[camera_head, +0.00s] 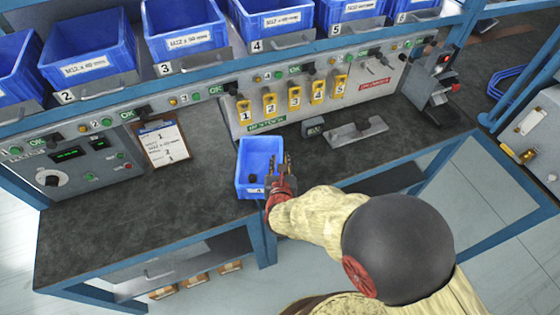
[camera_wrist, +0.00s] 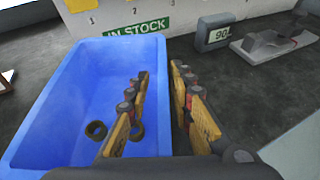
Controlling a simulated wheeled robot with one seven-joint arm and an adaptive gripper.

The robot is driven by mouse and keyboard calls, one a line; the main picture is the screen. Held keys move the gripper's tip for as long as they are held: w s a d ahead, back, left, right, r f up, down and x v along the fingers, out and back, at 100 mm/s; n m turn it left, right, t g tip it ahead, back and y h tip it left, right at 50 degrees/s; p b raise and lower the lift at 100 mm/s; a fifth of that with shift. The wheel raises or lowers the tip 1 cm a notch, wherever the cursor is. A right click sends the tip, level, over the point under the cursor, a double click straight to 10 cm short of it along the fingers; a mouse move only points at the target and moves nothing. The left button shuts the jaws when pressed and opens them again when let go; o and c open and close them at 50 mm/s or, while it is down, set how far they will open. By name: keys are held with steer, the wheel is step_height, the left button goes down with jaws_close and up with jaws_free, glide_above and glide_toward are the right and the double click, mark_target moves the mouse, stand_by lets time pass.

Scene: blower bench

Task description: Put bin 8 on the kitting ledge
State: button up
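A blue bin (camera_head: 261,150) stands on the dark bench top near its front edge. Its front label is partly hidden and I cannot read its number surely. In the wrist view the bin (camera_wrist: 60,95) holds dark rings (camera_wrist: 96,130) on its floor. My gripper (camera_head: 281,166) is at the bin's right side. In the wrist view its fingers (camera_wrist: 160,74) straddle the right wall, one inside and one outside, with a gap left around the wall. The gripper is open. I cannot tell which surface is the kitting ledge.
Several numbered blue bins (camera_head: 186,25) sit on the rack above the bench. A panel with yellow numbered tags (camera_head: 294,97), a clipboard (camera_head: 162,143), a small display box (camera_head: 313,127) and a grey bracket (camera_head: 352,132) are behind. The bench left of the bin (camera_head: 120,220) is clear.

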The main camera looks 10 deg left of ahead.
steer(key=p+v, duration=0.3)
steer(key=v, duration=0.9)
steer(key=r+n, duration=0.1)
steer(key=w+r+n, duration=0.1)
steer(key=r+n, duration=0.1)
steer(key=w+a+r+n+g+y, duration=0.1)
steer(key=r, duration=0.1)
steer(key=shift+w+n, duration=0.25)
steer(key=shift+n, duration=0.05)
steer(key=d+r+n+g+y, duration=0.1)
steer(key=d+r+n+g, duration=0.15)
steer(key=r+n, duration=0.4)
steer(key=d+r+n+g, duration=0.1)
steer(key=d+r+n, duration=0.3)
steer(key=r+n, duration=0.25)
steer(key=s+d+r+n+g+h, duration=0.1)
steer(key=s+d+r+n+h, duration=0.1)
steer(key=s+d+n, duration=0.6)
steer(key=s+d+r+n+g+h, duration=0.2)
steer(key=s+d+r+n, duration=0.2)
steer(key=s+d+n, duration=0.4)
steer(key=d, duration=0.5)
steer(key=shift+s+r+n, duration=0.15)
steer(key=shift+r+n, duration=0.15)
